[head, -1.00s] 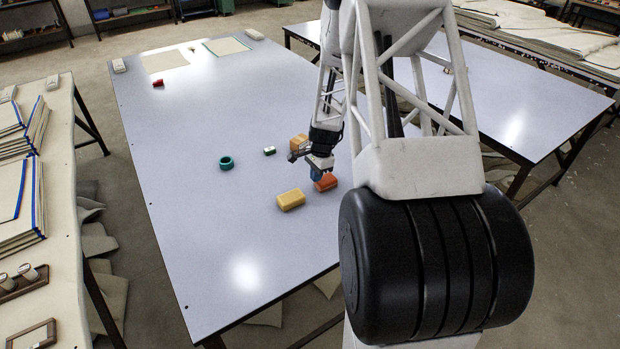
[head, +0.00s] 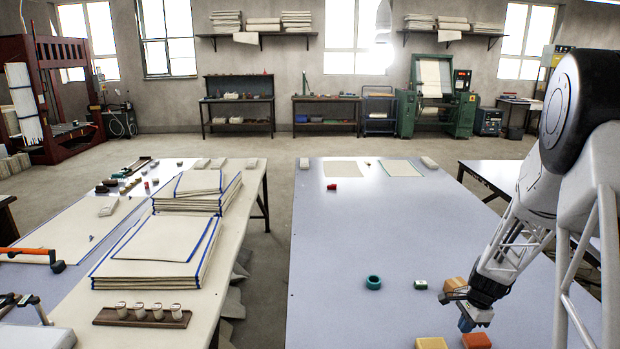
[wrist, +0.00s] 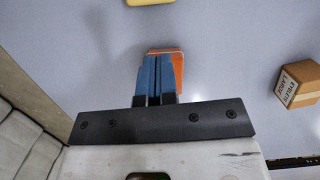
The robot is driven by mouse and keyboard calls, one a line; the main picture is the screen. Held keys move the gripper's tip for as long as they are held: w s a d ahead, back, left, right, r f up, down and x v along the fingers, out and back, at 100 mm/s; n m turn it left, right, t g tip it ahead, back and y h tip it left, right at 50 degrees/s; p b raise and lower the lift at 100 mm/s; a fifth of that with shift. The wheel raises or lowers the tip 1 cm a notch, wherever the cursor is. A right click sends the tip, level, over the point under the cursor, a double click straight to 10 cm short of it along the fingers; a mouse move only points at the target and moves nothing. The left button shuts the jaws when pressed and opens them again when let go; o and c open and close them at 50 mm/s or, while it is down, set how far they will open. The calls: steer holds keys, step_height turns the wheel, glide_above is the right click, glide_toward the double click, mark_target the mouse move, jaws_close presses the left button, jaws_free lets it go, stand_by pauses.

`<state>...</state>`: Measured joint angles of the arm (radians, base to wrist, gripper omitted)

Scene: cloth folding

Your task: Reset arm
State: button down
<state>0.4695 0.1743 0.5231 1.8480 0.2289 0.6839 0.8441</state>
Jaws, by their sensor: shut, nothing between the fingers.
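My gripper (head: 466,324) is at the right of the head view, pointing down over the grey-blue table (head: 330,270). In the wrist view its two blue fingers (wrist: 154,78) are shut together with nothing between them. An orange block (head: 477,341) lies just below the gripper in the head view. In the wrist view the orange block (wrist: 178,68) shows partly behind the fingers. I cannot tell whether the fingertips touch it.
A yellow block (head: 431,343), a cardboard box (head: 455,284), a small green block (head: 420,284) and a teal ring (head: 373,282) lie near. A red block (head: 331,187) and flat cloths (head: 400,168) are farther back. The table's left and middle are clear.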

steer(key=s+a+r+n+t+h, duration=0.1)
steer(key=s+a+r+n, duration=0.4)
steer(key=a+r, duration=0.55)
steer(key=s+a+r+n, duration=0.3)
steer(key=s+a+r, duration=0.35)
steer(key=r, duration=0.65)
steer(key=s+a+r+n, duration=0.2)
steer(key=s+a+n, duration=0.1)
steer(key=s, duration=0.4)
steer(key=s+a+r+n+t, duration=0.1)
steer(key=s+a+r+n, duration=0.2)
steer(key=s, duration=0.4)
steer(key=s+a+r+n+h, duration=0.1)
steer(key=s+a+r+n, duration=0.2)
steer(key=s+a, duration=0.2)
steer(key=s, duration=0.2)
steer(key=shift+s+a+r+t, duration=0.2)
steer(key=shift+s+a+t, duration=0.1)
steer(key=shift+s, duration=0.1)
